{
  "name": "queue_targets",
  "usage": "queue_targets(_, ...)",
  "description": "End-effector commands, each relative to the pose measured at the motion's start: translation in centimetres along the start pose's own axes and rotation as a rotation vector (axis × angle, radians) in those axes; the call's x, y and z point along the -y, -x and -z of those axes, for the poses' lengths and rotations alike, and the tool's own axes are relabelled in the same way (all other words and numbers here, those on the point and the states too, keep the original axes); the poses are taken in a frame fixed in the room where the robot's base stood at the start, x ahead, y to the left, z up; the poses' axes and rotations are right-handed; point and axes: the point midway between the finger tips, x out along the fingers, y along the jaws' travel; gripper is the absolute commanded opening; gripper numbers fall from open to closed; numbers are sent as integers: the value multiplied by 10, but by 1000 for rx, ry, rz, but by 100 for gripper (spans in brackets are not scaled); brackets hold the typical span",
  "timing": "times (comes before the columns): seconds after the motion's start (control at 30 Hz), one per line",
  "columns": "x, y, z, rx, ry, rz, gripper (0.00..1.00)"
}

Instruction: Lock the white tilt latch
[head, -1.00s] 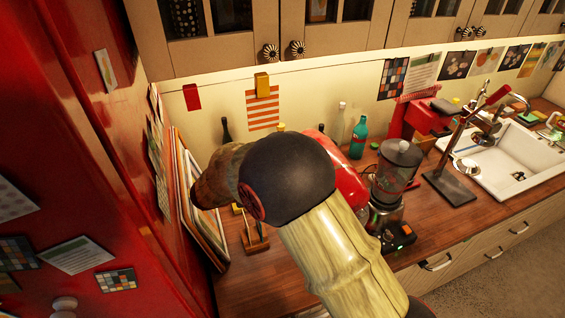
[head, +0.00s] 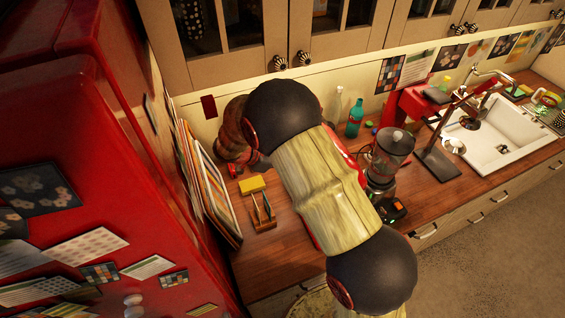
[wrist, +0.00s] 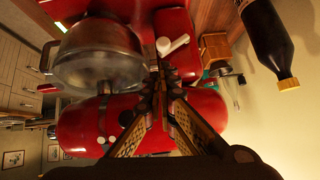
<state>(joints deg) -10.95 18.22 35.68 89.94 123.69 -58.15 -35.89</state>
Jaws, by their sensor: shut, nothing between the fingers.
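The white tilt latch (wrist: 172,44) is a small white lever on the red stand mixer, in the upper middle of the wrist view. The mixer's long red head (wrist: 100,122) and metal bowl (wrist: 98,58) fill the left of that view. My gripper (wrist: 160,82) is shut and empty, its tips close to the latch and just below it in the picture. I cannot tell whether they touch the mixer. In the head view my arm hides the gripper, the latch and most of the mixer; only a red strip of the mixer (head: 345,150) shows.
A dark bottle (wrist: 268,42) is at the wrist view's upper right. On the counter are a blender (head: 390,155), a teal bottle (head: 355,117), a yellow sponge (head: 252,185), a wooden holder (head: 262,212) and leaning boards (head: 215,190). A red fridge (head: 90,170) stands left; cabinets hang above.

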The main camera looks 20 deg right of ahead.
Motion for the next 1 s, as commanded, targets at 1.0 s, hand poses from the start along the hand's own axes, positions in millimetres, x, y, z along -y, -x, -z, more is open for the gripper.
queue_targets(1.0,-3,-62,-2,0,-17,17,0)
